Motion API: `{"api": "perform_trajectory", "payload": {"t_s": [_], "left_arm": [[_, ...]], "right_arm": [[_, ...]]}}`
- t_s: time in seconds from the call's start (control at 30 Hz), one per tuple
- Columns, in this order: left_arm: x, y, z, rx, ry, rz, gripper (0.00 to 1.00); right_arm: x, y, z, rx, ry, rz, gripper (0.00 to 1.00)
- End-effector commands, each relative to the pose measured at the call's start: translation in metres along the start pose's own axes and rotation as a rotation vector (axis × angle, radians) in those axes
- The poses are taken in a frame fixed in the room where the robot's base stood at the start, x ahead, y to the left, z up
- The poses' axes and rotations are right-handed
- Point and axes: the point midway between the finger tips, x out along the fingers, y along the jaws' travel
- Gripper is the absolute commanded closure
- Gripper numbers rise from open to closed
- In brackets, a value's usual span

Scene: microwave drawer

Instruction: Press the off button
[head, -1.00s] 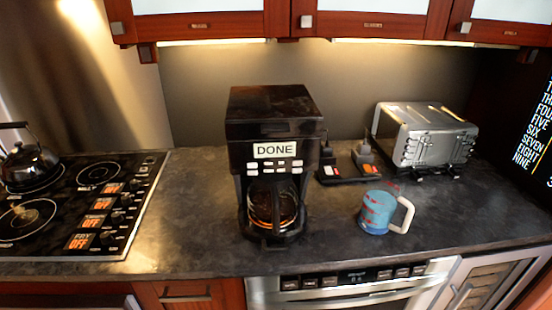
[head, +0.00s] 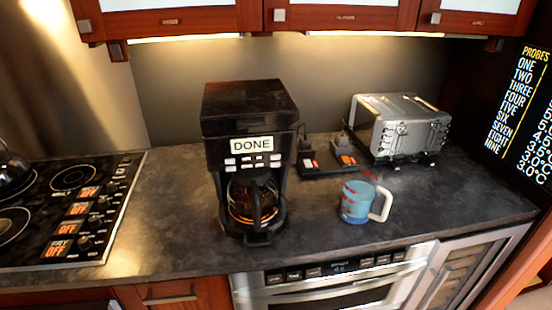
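A steel microwave drawer (head: 330,291) is set under the counter at the bottom centre of the head view. Its top strip (head: 340,267) carries several dark buttons on both sides of a small display. The labels are too small to read, so I cannot tell which one is the off button. The front of the drawer is cut by the lower edge of the picture. Neither of my grippers is in view.
A black coffee maker (head: 250,160) showing "DONE" stands on the dark counter (head: 180,225). A blue mug (head: 355,203) and a silver toaster (head: 400,128) stand to its right. A cooktop (head: 65,215) with "OFF" labels is at left. The counter's front centre is clear.

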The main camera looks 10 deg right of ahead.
Motion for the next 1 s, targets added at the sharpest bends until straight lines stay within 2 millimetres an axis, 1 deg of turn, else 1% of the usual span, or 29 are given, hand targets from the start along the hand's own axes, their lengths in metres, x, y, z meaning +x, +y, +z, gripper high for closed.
{"api": "perform_trajectory", "payload": {"t_s": [0.03,0.07,0.1,1.0], "left_arm": [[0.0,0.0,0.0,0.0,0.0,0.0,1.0],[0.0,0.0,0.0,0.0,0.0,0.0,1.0],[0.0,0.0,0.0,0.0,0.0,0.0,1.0],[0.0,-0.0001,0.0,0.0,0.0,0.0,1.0]], "right_arm": [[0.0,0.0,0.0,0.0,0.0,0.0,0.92],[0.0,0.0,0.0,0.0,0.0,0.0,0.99],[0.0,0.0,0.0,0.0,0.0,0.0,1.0],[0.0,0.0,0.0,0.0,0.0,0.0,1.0]]}}
